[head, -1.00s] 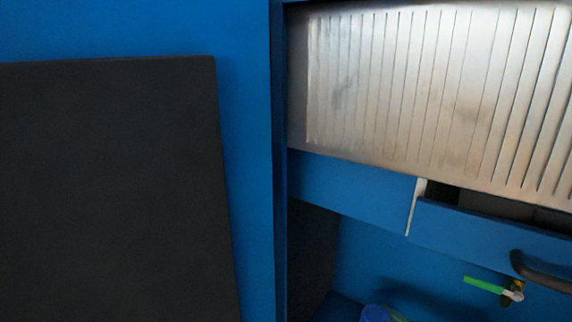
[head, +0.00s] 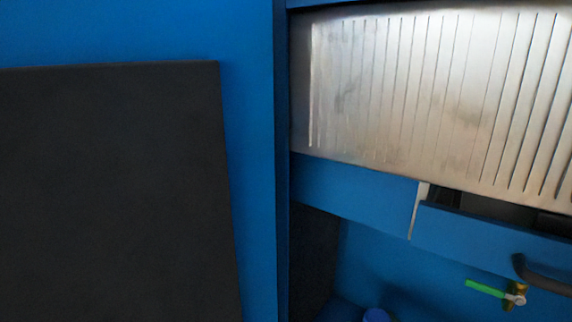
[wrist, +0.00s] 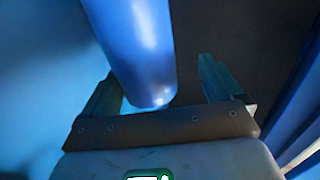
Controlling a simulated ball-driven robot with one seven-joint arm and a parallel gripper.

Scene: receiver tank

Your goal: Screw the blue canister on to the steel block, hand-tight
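In the wrist view, a smooth blue cylinder (wrist: 137,45), which looks like the blue canister, slants down from the top edge. Its rounded end lies between the fingers of my gripper (wrist: 160,90), nearer the left finger. The fingers are wide apart, with a clear gap between the cylinder and the right finger. I cannot tell whether the cylinder touches the left finger. In the head view, only a round blue top (head: 376,315) shows at the bottom edge; it may be the same canister. I cannot make out the steel block in either view.
In the head view, a grooved metal panel (head: 430,90) fills the upper right. Below it are a partly open blue drawer (head: 470,232) with a dark handle (head: 540,275) and a green-handled brass valve (head: 515,296). A large dark panel (head: 110,190) covers the left.

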